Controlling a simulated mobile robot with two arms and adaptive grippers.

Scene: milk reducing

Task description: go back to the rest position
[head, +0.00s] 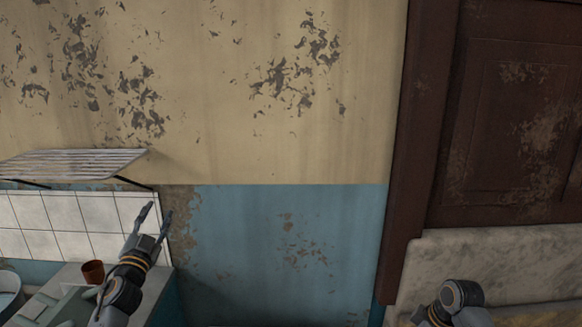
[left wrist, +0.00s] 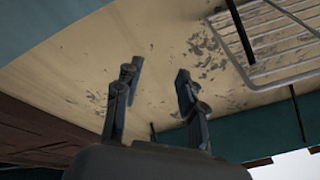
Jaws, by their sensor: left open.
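My left gripper (head: 155,222) is raised in front of the wall in the head view, at the right end of the white tiles. Its fingers point up and are spread apart with nothing between them. The left wrist view also shows the left gripper (left wrist: 158,88) open and empty, with the peeling wall behind it. Part of my right arm shows at the bottom right of the head view; its gripper is not in the picture.
A wire shelf (head: 75,163) juts from the wall above the tiles, left of my left gripper. A reddish-brown cup (head: 93,271) stands on the counter (head: 70,273) below. A brown wooden door (head: 510,120) is at the right. The wall between is bare.

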